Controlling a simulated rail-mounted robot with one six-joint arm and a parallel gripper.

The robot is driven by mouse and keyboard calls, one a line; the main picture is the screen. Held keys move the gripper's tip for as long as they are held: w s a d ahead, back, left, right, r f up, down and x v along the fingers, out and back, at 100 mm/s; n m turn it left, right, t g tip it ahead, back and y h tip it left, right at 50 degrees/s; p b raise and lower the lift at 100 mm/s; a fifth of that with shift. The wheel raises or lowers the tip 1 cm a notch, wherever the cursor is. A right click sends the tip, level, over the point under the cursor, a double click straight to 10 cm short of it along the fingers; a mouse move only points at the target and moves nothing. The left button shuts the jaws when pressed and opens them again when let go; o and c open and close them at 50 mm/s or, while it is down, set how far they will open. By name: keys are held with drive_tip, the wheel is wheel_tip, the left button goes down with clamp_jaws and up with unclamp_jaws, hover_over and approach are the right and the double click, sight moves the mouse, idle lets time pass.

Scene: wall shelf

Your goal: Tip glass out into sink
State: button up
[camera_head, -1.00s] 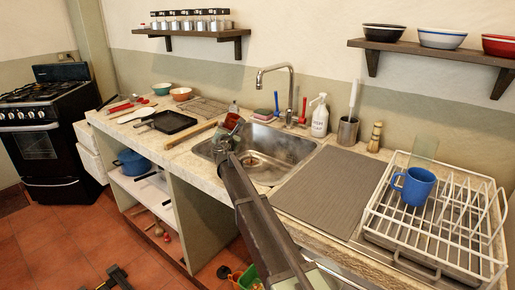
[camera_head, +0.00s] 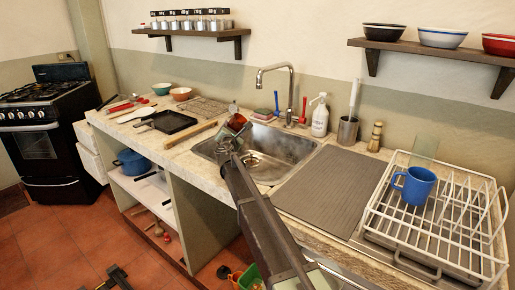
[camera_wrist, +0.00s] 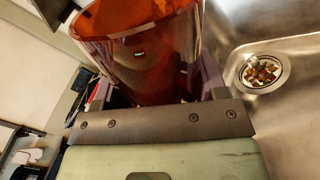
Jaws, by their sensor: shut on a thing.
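My gripper (camera_head: 228,146) is shut on a see-through reddish-amber glass (camera_head: 237,122), over the left part of the steel sink (camera_head: 292,152). In the wrist view the glass (camera_wrist: 135,48) sits between the two fingers of my gripper (camera_wrist: 157,90), its rim at the top of the picture. The glass looks tilted in the head view. I cannot tell whether anything is inside it. The sink's drain (camera_wrist: 264,72) shows at right in the wrist view, with small brown and pale bits in it.
The tap (camera_head: 290,85) rises behind the sink. A soap bottle (camera_head: 320,118) and a utensil holder (camera_head: 347,132) stand at the back. A grey mat (camera_head: 335,190) and a dish rack (camera_head: 375,228) with a blue mug (camera_head: 414,185) are at right. A black pan (camera_head: 168,122) lies left.

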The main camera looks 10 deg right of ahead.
drive_tip(key=shift+d+r+m+p, duration=0.1)
drive_tip(key=shift+r+m+p, duration=0.4)
drive_tip(key=shift+m, duration=0.6)
drive_tip(key=shift+f+m+b, duration=0.2)
drive_tip(key=shift+m+b, duration=0.25)
drive_tip(key=shift+m, duration=0.45)
idle(0.5)
drive_tip(key=shift+r+m+h+p, duration=0.4)
drive_tip(key=shift+r+m+p, duration=0.15)
drive_tip(key=shift+m, duration=0.35)
idle(0.7)
drive_tip(key=shift+f+m+b, duration=0.2)
drive_tip(key=shift+m+b, duration=0.1)
drive_tip(key=shift+m, duration=0.7)
idle(1.0)
drive_tip(key=shift+s+d+f+m+h, duration=0.15)
drive_tip(key=shift+s+d+m+h, duration=0.15)
drive_tip(key=shift+d+m, duration=0.4)
idle(1.2)
